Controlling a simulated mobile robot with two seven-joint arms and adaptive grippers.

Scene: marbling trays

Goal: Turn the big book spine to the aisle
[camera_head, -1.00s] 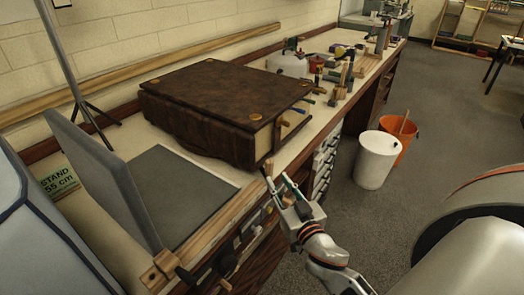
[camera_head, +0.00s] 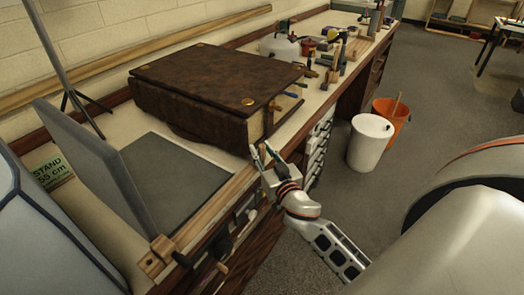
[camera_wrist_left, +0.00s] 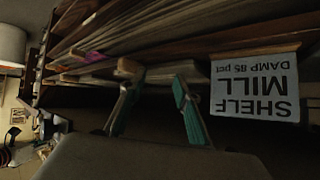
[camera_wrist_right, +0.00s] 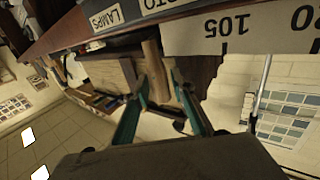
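The big book (camera_head: 205,85) lies flat on the bench, brown leather with brass corner studs. In the head view, a dark leather side faces lower left, towards a grey board, and a narrow pale strip (camera_head: 256,127) shows at the aisle-side end. My right gripper (camera_head: 262,150) is at the bench's front edge, close to the book's near corner; contact is unclear. In the right wrist view its green fingers (camera_wrist_right: 158,95) are apart, with a wooden piece (camera_wrist_right: 154,68) beyond them. My left gripper (camera_wrist_left: 152,100) is open, before a shelf of flat sheets, outside the head view.
A grey mat (camera_head: 185,175) and upright grey board (camera_head: 95,165) lie left of the book. Small tools and jars (camera_head: 335,60) crowd the bench beyond it. A white bin (camera_head: 368,145) and orange bucket (camera_head: 393,118) stand on the aisle floor. A wooden clamp (camera_head: 160,255) sits at the bench's near edge.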

